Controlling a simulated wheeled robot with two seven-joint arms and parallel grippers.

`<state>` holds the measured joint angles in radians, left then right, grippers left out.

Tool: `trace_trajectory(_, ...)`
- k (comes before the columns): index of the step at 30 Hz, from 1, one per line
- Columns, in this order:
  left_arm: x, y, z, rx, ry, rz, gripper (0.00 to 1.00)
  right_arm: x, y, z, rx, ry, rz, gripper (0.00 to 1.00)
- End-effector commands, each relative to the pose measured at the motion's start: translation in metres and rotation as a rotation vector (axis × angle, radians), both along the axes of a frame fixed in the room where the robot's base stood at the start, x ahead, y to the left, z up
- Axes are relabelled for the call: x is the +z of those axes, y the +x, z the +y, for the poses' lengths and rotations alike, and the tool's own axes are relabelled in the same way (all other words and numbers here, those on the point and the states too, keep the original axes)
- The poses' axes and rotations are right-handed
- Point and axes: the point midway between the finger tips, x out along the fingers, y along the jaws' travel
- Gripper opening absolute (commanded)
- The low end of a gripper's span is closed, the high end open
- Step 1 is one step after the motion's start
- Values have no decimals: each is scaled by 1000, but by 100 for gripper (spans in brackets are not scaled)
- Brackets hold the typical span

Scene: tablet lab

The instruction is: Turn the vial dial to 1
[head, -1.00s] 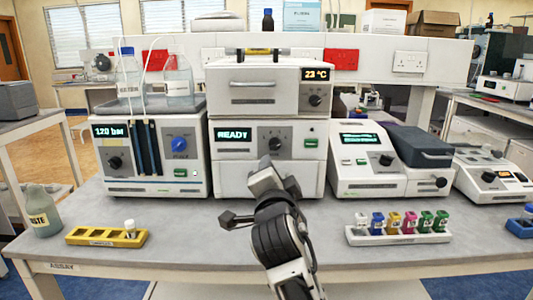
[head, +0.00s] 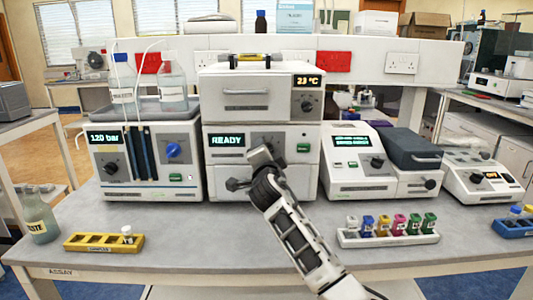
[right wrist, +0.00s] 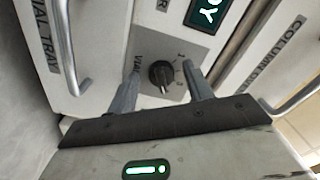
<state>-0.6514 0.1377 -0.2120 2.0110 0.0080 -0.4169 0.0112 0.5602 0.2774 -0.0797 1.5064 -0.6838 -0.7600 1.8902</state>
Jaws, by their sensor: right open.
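The vial dial (right wrist: 161,76) is a round black knob on a grey plate marked VIAL in the right wrist view. A pale pointer line on it points down in that picture. Small marks sit to its right, too small to read surely. My right gripper (right wrist: 162,70) is open, one finger on each side of the knob, with visible gaps; I cannot tell whether either finger touches it. In the head view my right gripper (head: 262,156) is in front of the white READY instrument (head: 222,170) and largely hides the dial. My left gripper is not in view.
A VIAL TRAY handle (right wrist: 75,75) and another handle (right wrist: 297,95) flank the dial in the wrist view. On the bench are a pump unit (head: 180,190), a yellow rack (head: 75,242), a white vial rack (head: 388,240) and a waste bottle (head: 40,222).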

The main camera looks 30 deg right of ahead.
Motion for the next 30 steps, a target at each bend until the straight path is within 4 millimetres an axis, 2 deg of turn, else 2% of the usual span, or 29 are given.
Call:
trace_trajectory(7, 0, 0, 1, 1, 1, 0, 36, 0, 1, 0, 0, 0, -1, 51)
trace_trajectory(12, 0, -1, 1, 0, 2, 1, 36, 0, 0, 0, 0, 0, -1, 7)
trace_trajectory(22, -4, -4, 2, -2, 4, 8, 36, -1, 0, 0, 1, -26, 17, 7)
trace_trajectory(30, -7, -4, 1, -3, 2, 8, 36, -3, 0, 0, 2, -155, 95, 7)
